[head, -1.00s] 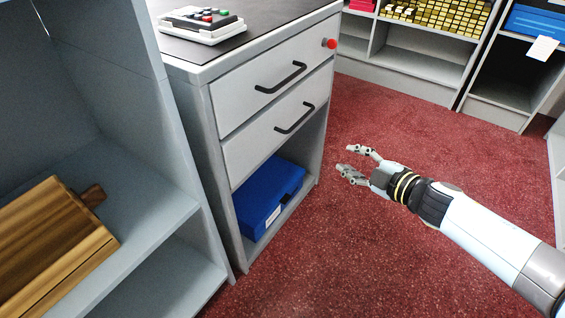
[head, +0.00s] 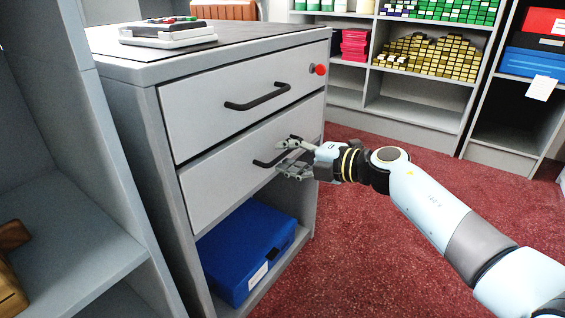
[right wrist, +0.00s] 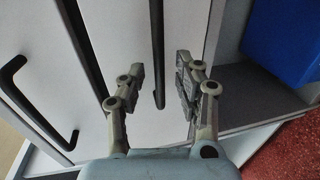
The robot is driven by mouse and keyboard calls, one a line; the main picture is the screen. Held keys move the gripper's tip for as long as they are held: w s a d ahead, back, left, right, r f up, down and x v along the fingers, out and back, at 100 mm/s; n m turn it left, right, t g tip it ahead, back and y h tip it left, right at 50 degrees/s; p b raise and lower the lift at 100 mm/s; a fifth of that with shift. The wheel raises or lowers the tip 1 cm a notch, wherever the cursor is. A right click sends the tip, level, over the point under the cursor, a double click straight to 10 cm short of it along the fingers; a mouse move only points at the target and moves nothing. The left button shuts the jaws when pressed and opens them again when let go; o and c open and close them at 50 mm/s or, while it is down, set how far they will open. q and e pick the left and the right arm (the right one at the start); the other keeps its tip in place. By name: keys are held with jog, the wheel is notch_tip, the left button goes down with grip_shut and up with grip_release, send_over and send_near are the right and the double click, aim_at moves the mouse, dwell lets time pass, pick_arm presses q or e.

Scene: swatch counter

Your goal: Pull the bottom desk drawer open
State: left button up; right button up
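The bottom drawer (head: 222,184) is the lower of two grey drawer fronts in the desk and looks shut. Its black bar handle (head: 262,162) is partly hidden behind my right gripper (head: 282,157). In the right wrist view the bottom drawer's handle (right wrist: 157,45) runs between the two spread fingers of my right gripper (right wrist: 160,72). The fingers are open, with a gap on each side of the bar. The top drawer's handle (head: 257,97) is above in the head view and also shows in the right wrist view (right wrist: 32,108). My left gripper is not in view.
A blue box (head: 238,250) lies in the open compartment under the drawers. A red button (head: 320,70) is on the top drawer front. A grey shelf unit (head: 75,215) stands close at the left. Red carpet (head: 375,270) is clear in front of the desk.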

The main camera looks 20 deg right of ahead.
jog(key=shift+x, duration=0.8)
grip_shut()
